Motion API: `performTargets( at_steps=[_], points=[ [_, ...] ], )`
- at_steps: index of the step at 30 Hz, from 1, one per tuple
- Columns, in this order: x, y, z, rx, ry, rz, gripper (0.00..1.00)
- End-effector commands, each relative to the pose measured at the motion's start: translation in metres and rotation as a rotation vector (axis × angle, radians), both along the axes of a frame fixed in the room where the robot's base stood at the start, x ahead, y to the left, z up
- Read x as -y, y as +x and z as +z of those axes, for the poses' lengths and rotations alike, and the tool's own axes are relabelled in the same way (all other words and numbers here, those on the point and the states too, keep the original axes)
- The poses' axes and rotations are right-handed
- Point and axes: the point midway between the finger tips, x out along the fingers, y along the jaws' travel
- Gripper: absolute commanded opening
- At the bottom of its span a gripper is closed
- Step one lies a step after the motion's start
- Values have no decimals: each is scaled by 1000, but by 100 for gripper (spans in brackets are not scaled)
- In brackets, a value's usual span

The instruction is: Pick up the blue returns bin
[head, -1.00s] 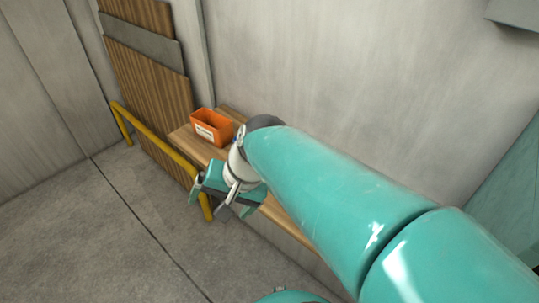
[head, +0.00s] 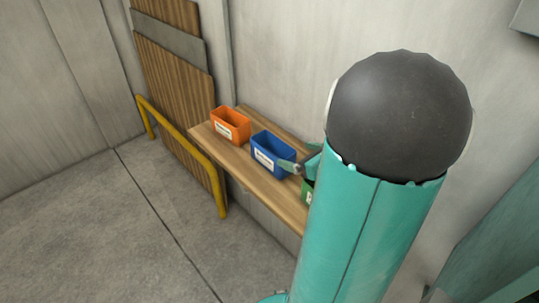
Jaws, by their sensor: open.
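The blue bin (head: 265,158) stands upright on a wooden shelf (head: 228,162), between an orange bin and a green one. It has a white label on its front. My gripper (head: 292,168) is open, at the right end of the blue bin. A finger shows close in front of the bin's right side; I cannot tell whether it touches. Most of the gripper is hidden behind my raised teal arm.
The orange bin (head: 231,128) stands to the left, with a gap to the blue one. The green bin (head: 307,192) is mostly hidden behind my arm on the right. A yellow rail (head: 185,150) runs before the shelf's left end. A wall stands behind.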

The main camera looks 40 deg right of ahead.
Motion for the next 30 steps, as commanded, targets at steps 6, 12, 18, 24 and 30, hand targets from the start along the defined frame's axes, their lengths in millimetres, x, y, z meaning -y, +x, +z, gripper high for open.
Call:
performTargets(
  at_steps=[6,12,18,24,30],
  points=[
    [-2,35,-14,-1,0,5,91],
    [-3,49,-20,-2,-1,9,91],
    [-2,78,-31,-1,-1,10,91],
    [-1,91,-35,0,-1,7,91],
    [-1,91,-35,0,-2,7,85]
  ],
)
